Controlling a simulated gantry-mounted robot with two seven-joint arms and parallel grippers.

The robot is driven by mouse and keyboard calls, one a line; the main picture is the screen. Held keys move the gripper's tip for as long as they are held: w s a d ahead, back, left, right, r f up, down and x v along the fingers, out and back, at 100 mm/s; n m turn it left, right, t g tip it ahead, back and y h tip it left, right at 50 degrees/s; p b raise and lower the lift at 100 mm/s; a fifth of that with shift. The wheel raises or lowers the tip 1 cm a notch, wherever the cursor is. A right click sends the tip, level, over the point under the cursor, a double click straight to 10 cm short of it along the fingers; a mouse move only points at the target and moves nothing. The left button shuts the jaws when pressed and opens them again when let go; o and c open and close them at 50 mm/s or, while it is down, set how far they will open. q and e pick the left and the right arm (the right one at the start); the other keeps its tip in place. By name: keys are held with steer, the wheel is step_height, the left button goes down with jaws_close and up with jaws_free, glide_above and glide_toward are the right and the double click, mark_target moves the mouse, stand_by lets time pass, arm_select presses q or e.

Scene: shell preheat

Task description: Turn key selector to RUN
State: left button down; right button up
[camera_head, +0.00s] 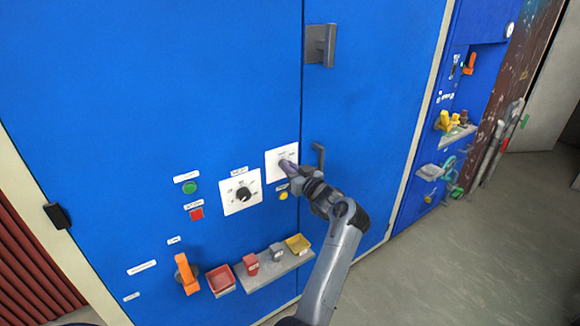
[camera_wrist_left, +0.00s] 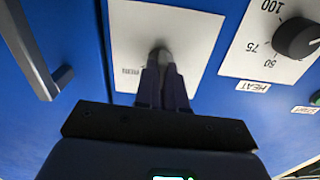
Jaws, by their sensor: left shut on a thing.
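The key selector's white plate (camera_head: 275,156) is on the blue cabinet door, upper right of a black HEAT dial (camera_head: 243,193). My left gripper (camera_head: 287,166) is at the plate, its fingers pointing into it and hiding the key in the head view. In the left wrist view the fingers (camera_wrist_left: 162,75) are closed together around the grey key (camera_wrist_left: 161,54) at the middle of the plate (camera_wrist_left: 195,35). The key is mostly hidden between them. The lettering on the plate is too small to read, so the key's position cannot be told. My right gripper is not in view.
A green button (camera_head: 190,187), a red button (camera_head: 196,214) and a yellow button (camera_head: 283,196) surround the dial. Below are an orange handle (camera_head: 186,274) and a grey shelf (camera_head: 262,274) with red, grey and yellow items. A grey door handle (camera_wrist_left: 36,55) is close beside the plate.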

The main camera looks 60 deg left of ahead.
arm_select(q)
steer(key=m+p, duration=1.1)
steer(key=p, duration=0.5)
steer(key=shift+w+f+p, duration=0.1)
steer(key=shift+p, duration=0.3)
steer(key=shift+m, duration=0.3)
steer(key=c, duration=1.2)
jaws_free()
steer(key=shift+a, duration=0.1)
